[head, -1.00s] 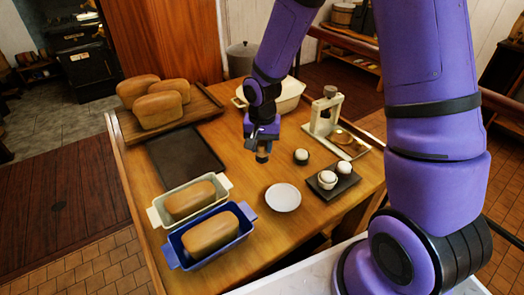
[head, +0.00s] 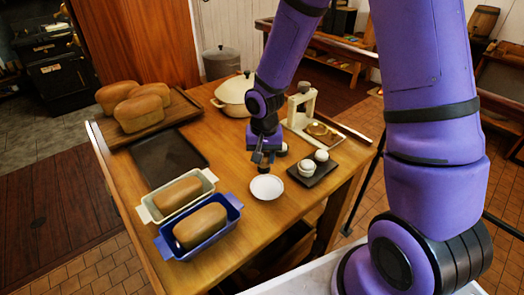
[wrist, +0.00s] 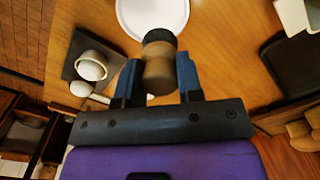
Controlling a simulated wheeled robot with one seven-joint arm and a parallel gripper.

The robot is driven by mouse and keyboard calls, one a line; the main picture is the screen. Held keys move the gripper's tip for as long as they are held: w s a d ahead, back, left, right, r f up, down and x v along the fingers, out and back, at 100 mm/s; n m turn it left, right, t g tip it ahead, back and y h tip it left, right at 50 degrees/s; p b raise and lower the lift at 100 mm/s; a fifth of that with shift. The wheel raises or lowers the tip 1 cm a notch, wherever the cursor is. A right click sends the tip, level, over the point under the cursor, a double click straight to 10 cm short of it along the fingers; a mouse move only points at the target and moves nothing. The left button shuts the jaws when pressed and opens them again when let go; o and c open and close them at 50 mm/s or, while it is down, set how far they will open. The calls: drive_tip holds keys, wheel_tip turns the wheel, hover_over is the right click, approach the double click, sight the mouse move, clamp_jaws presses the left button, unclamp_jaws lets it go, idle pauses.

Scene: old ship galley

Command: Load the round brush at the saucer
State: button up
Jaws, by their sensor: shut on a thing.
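My gripper (head: 264,155) is shut on the round brush, which shows between the fingers in the wrist view (wrist: 158,68). The brush has a short, thick brown body and a dark band or tip at its end towards the saucer. In the head view the brush is small and mostly lost against the gripper. The white saucer (head: 267,188) lies on the table just in front of the gripper. In the wrist view the brush's dark end overlaps the edge of the saucer (wrist: 150,12). I cannot tell whether they touch.
A dark tray (head: 318,178) with white cups stands right of the saucer. A blue loaf tin (head: 228,207) and a cream one (head: 207,180) hold loaves at left. A white pot (head: 232,108) and a pale stand (head: 300,103) are behind. Bare table lies left of the saucer.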

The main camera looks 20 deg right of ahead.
sight(267, 172)
drive_tip(key=shift+s+d+f, duration=0.1)
drive_tip(key=shift+s+f, duration=0.05)
drive_tip(key=shift+s, duration=0.4)
drive_tip(key=shift+f, duration=0.25)
drive_tip(key=shift+d+f, duration=0.2)
drive_tip(key=shift+f, duration=2.5)
drive_tip(key=shift+f, duration=0.55)
drive_tip(key=shift+r, duration=0.1)
drive_tip(key=shift+r, duration=3.45)
